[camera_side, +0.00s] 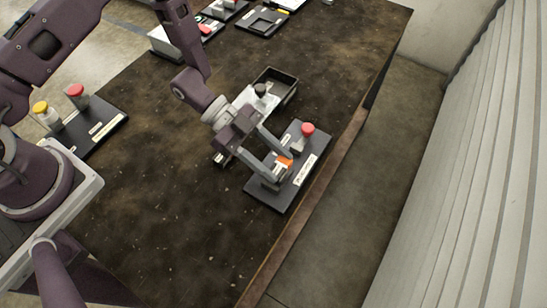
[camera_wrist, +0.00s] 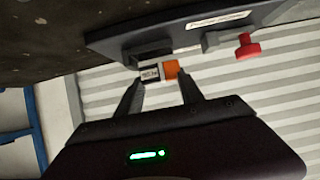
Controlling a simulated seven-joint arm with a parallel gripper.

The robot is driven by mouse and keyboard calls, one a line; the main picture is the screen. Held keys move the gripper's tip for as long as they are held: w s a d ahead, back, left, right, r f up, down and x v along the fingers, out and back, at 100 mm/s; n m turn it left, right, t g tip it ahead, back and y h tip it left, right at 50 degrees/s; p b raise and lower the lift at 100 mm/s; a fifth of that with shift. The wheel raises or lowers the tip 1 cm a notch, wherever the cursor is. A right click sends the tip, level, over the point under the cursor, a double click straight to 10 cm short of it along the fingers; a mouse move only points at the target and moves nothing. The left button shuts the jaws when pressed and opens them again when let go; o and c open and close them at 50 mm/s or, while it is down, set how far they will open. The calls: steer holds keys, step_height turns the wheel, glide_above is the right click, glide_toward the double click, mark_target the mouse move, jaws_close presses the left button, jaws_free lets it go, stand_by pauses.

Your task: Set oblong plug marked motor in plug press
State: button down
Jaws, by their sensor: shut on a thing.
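My gripper (camera_side: 278,168) is shut on a small oblong plug (camera_side: 285,162) with an orange end, over the plug press (camera_side: 262,196). The press is a dark base plate with a white label and a red knob (camera_side: 308,129). In the wrist view, the plug (camera_wrist: 171,69) lies between the fingertips of my gripper (camera_wrist: 160,82); its other part carries a white and dark label too small to read. The press (camera_wrist: 135,38) is right beside the plug in that view. Whether the plug is seated or only close to it, I cannot tell; the fingers hide part of the contact.
A black open tray (camera_side: 287,84) stands behind the press, partly hidden by my arm. A dark board (camera_side: 105,131) with yellow-topped and red-topped items is at the left. More fixtures (camera_side: 262,22) stand at the back. The table's right edge runs close beside the press; the front-left tabletop is clear.

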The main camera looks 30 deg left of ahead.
steer(key=shift+f, duration=0.45)
steer(key=c, duration=0.7)
jaws_free()
steer(key=shift+c, duration=0.2)
